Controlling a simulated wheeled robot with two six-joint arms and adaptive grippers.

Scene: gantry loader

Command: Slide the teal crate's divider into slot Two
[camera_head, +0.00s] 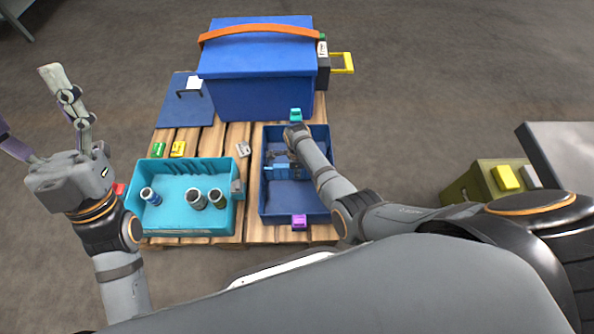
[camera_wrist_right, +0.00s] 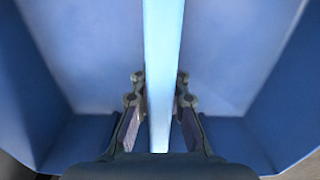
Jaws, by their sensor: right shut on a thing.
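The teal crate (camera_head: 172,224) stands at the left of the pallet, with ribs along its inner back wall. Three small cans, one of them a blue-banded can (camera_head: 151,196), stand in it; I see no divider standing in it. My right gripper (camera_head: 284,160) reaches down into the dark blue crate (camera_head: 319,206) beside it. In the wrist view my right gripper (camera_wrist_right: 160,110) is shut on a light blue divider (camera_wrist_right: 164,60), one finger on each side. In the head view my gripper and arm hide part of it. My left gripper (camera_head: 28,100) is raised, open and empty, left of the teal crate.
A large blue lidded box (camera_head: 262,90) with an orange strap stands at the back of the pallet (camera_head: 237,135). A teal clip (camera_head: 295,115) and a purple clip (camera_head: 299,221) sit at the dark blue crate's rims. An olive box (camera_head: 472,188) stands right.

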